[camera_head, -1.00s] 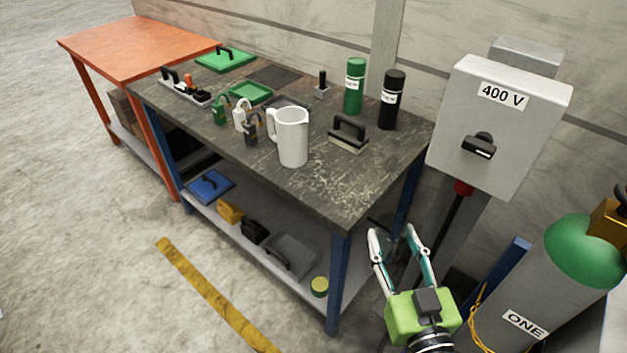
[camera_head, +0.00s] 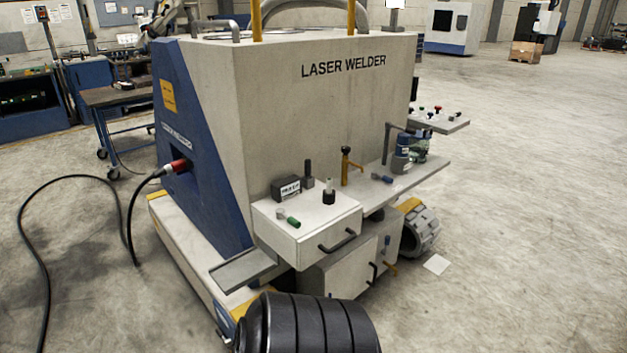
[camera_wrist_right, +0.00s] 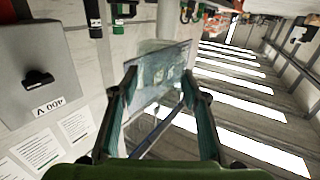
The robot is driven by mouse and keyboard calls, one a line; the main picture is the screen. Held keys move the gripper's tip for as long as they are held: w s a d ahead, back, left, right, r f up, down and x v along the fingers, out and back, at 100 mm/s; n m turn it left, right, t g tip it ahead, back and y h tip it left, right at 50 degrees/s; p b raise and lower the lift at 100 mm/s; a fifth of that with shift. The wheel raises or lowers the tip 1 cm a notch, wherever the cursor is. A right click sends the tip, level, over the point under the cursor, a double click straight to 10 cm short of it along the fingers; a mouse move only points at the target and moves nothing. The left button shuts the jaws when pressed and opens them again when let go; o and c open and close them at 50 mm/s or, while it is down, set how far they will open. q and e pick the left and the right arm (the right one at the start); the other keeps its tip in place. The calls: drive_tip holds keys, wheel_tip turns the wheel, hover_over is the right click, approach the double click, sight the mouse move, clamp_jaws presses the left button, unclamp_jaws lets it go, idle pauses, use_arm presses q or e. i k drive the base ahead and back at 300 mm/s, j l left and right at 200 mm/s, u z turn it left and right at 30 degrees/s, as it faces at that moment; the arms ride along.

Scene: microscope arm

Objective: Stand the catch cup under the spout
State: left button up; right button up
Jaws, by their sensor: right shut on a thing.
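In the right wrist view my right gripper (camera_wrist_right: 160,72) is shut on a clear, see-through piece (camera_wrist_right: 158,90) between its two teal fingers. Its outline is faint, and I cannot tell whether it is the catch cup. No gripper shows in the head view, and my left gripper is in neither current view. I cannot pick out the spout for sure. A yellow tap-like post (camera_head: 347,166) stands on the side shelf of the laser welder (camera_head: 330,110) in the head view.
The welder has a white drawer box (camera_head: 307,240) with small items on top and a black cable (camera_head: 130,215) on its left. Open floor lies to the right. In the wrist view a grey 400 V box (camera_wrist_right: 40,75) appears upside down at the left.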

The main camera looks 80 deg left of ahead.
sight(359, 193)
drive_tip(key=j+u, duration=0.1)
drive_tip(key=u, duration=0.8)
drive_tip(key=i+j+u, duration=0.1)
drive_tip(key=u, duration=0.75)
drive_tip(key=i+j+u, duration=0.1)
drive_tip(key=i+u, duration=0.5)
drive_tip(key=u, duration=0.15)
drive_tip(key=i+u, duration=0.35)
drive_tip(key=i+l, duration=0.15)
drive_tip(key=i, duration=0.2)
